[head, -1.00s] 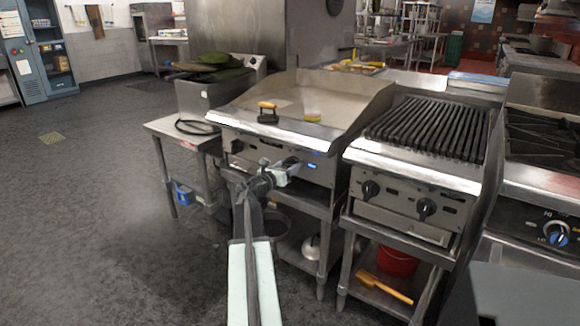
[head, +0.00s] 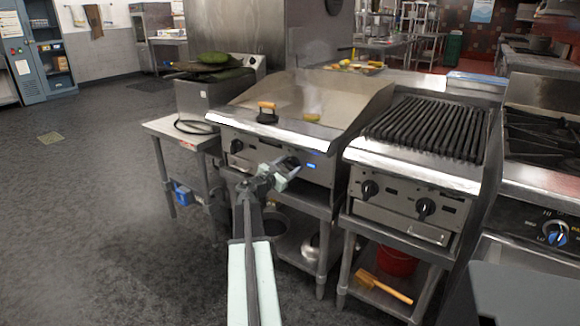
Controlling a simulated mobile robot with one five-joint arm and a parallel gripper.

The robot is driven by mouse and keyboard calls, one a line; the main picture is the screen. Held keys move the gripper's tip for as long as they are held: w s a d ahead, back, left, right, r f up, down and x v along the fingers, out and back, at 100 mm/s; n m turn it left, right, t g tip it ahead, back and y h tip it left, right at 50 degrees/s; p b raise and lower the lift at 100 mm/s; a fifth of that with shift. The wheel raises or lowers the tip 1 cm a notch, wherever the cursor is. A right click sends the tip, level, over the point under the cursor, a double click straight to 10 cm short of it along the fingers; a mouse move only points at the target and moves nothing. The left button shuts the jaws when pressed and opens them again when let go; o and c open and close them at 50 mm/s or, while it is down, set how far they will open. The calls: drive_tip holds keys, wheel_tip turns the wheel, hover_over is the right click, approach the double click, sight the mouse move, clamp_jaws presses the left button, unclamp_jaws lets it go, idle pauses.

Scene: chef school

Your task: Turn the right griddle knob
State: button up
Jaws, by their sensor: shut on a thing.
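The griddle (head: 300,93) is a flat steel cooktop on a stand, in the middle of the head view. Its left knob (head: 236,146) is dark and in plain sight on the front panel. The right knob (head: 292,163) is dark and mostly hidden behind my gripper (head: 287,170). My gripper is at the right knob, with its pale fingers shut on it. The knob's exact angle cannot be told.
A charbroiler (head: 425,130) with two knobs of its own stands close on the right. A small steel table (head: 160,127) is on the left. A scraper (head: 267,112) and a yellow item (head: 312,117) lie on the griddle. Open floor (head: 90,220) lies to the left.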

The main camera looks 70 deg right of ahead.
sight(288, 168)
drive_tip(key=m, duration=1.3)
drive_tip(key=shift+f+m, duration=0.15)
drive_tip(key=shift+m, duration=0.15)
idle(0.3)
drive_tip(key=o, duration=1.4)
drive_tip(key=shift+s, duration=0.1)
drive_tip(key=shift+m, duration=0.3)
drive_tip(key=v, duration=0.7)
drive_tip(key=shift+a, duration=0.35)
